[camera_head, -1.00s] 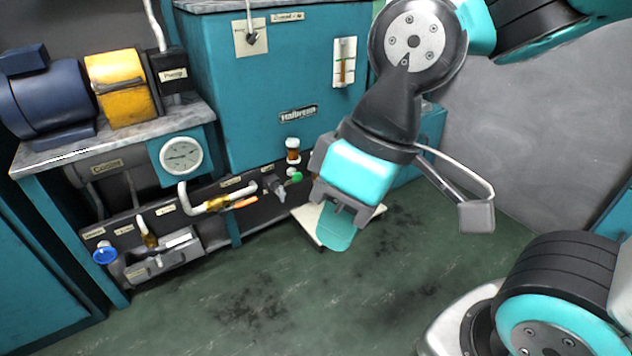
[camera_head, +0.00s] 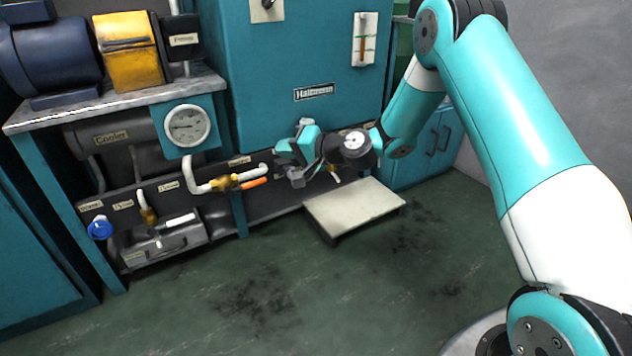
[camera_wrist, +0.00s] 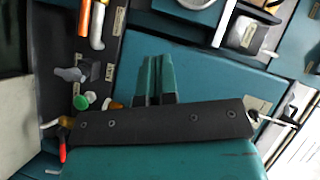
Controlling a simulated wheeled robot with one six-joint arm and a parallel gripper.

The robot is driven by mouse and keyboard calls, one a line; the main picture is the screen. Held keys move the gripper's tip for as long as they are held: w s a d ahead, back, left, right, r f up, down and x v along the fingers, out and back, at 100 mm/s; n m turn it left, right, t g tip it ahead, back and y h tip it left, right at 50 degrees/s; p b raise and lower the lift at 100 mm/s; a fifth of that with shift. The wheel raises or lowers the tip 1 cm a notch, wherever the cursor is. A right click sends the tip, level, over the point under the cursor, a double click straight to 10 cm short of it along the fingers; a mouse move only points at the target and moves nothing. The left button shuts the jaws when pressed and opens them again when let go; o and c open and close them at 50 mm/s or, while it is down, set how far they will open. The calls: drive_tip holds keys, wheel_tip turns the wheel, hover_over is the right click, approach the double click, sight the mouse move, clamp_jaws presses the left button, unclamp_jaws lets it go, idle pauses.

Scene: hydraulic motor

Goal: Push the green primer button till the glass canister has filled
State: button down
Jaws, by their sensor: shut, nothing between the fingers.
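The green primer button (camera_wrist: 81,102) shows in the wrist view on the dark panel, left of my fingers and apart from them. A white round cap (camera_wrist: 91,97) is beside it. An orange-brown part (camera_wrist: 115,104), perhaps the glass canister, is mostly hidden behind my gripper's dark crossbar, so its fill cannot be told. My gripper (camera_wrist: 156,60) has its teal fingers together, with nothing between them. In the head view my gripper (camera_head: 281,148) is at the panel under the teal cabinet, covering the button and canister.
A pipe with a brass fitting and orange lever (camera_head: 225,182) is close left of my gripper. A pale low platform (camera_head: 352,208) stands on the floor below. A gauge (camera_head: 187,126) and blue knob (camera_head: 100,228) are farther left. The floor in front is clear.

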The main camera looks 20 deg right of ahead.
drive_tip(key=w+d+f+m+t+h+b, duration=0.1)
drive_tip(key=d+f+m+t+h+b, duration=0.1)
drive_tip(key=d+f, duration=0.6)
drive_tip(key=w+d+f+m+t+h+b, duration=0.1)
drive_tip(key=d+f+m+t+h, duration=0.3)
drive_tip(key=f, duration=0.7)
drive_tip(key=w+d+m+h, duration=0.1)
drive_tip(key=d+m+h, duration=0.1)
drive_tip(key=d+m, duration=0.2)
drive_tip(key=shift+d+m+b, duration=0.35)
drive_tip(key=shift+d+m, duration=0.05)
drive_tip(key=shift+m, duration=0.1)
